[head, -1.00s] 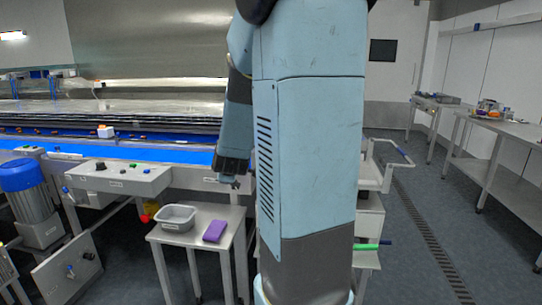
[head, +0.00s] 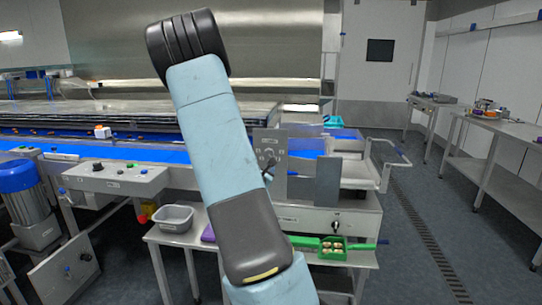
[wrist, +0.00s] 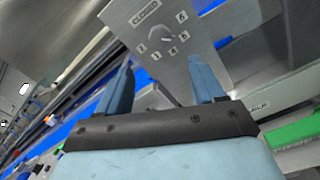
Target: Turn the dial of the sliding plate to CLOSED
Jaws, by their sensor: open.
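The sliding plate (wrist: 172,52) is a grey metal panel standing upright, tilted in the wrist view. Its small grey dial (wrist: 163,34) sits among a CLOSED label at the upper left and several number marks. I cannot tell which mark the dial points at. In the head view, the plate (head: 262,138) shows just right of my arm, partly covered by it. My gripper (wrist: 161,72) is open and empty in the wrist view. Its two blue fingers point toward the plate, below the dial in the picture and apart from it. In the head view my arm mostly hides the gripper.
A second grey panel (head: 328,181) stands right of the plate. Below is a machine box with a black knob (head: 335,226). A green tray (head: 333,255) of dates lies in front, and a grey bin (head: 175,219) stands left. The aisle at right is clear.

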